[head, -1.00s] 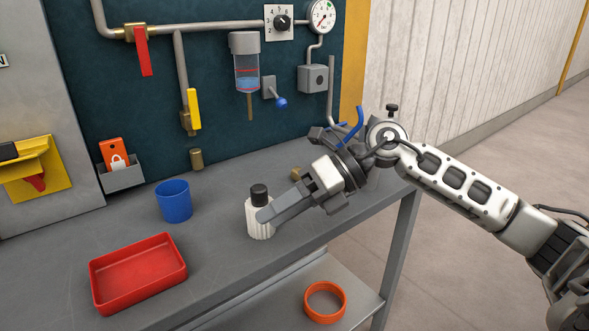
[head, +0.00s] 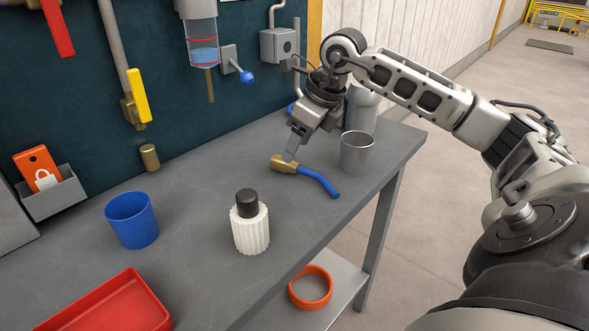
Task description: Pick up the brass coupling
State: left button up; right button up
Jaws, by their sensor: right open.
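A brass coupling (head: 282,163) with a bent blue tail (head: 322,180) lies on the grey bench, towards the back right. The gripper is open. A second brass piece, a short upright cylinder (head: 149,157), shows at the back of the bench below the yellow valve handle. My left gripper is not in view.
A grey metal cup (head: 357,152) stands close right of the coupling, with a silver bottle (head: 363,108) behind. A white ribbed bottle (head: 250,232), blue cup (head: 132,220) and red tray (head: 110,305) stand nearer. An orange ring (head: 310,288) lies on the lower shelf.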

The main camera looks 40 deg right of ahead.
aim_at(291, 173)
jog(key=x, duration=0.5)
jog(key=shift+w+d+f+p, duration=0.15)
jog(key=shift+d+f+p, duration=0.15)
jog(key=shift+f, duration=0.1)
jog(key=c, duration=1)
